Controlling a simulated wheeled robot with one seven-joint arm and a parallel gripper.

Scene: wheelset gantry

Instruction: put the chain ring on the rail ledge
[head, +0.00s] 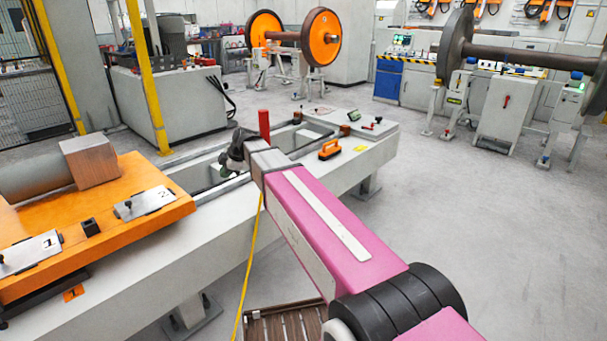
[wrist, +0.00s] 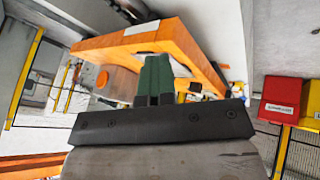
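My gripper (head: 224,171) is small and partly hidden by my arm in the head view, over the open grey frame near its middle. In the wrist view its two green fingers (wrist: 156,72) stand side by side with no clear gap, and nothing shows between them. I cannot make out a chain ring in either view. The long pale grey frame (head: 150,262) has rail-like inner edges beside its openings, but I cannot tell which part is the rail ledge.
An orange plate (head: 140,228) with numbered metal plates and a brown block (head: 90,160) lies at left. A red cylinder (head: 264,124) and an orange-handled tool (head: 329,149) stand on the frame. A yellow cable (head: 249,265) hangs in front.

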